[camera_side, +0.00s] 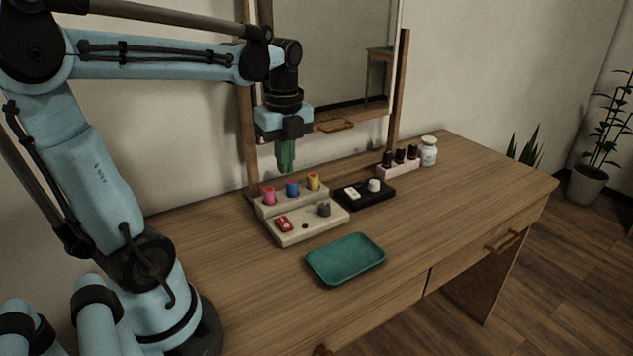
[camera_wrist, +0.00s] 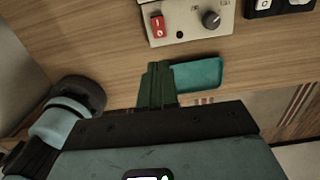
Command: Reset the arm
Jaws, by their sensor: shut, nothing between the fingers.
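My gripper (camera_side: 286,157) hangs from the arm in the side view, fingers pointing down. It is above the back of the beige control panel (camera_side: 300,228), clear of it and holding nothing. In the wrist view the green fingers (camera_wrist: 157,84) are together. The panel carries pink, blue and yellow buttons (camera_side: 292,188) on its raised back step. A red switch (camera_side: 284,224) and a dark grey knob (camera_side: 324,209) are on its lower front; they also show in the wrist view at the top.
A green tray (camera_side: 346,259) lies in front of the panel. A black box (camera_side: 363,194) with white controls, a pale rack (camera_side: 399,167) with dark-topped bottles and a white jar (camera_side: 429,151) stand to the right. A mirror (camera_side: 330,55) stands behind. The desk's right side is clear.

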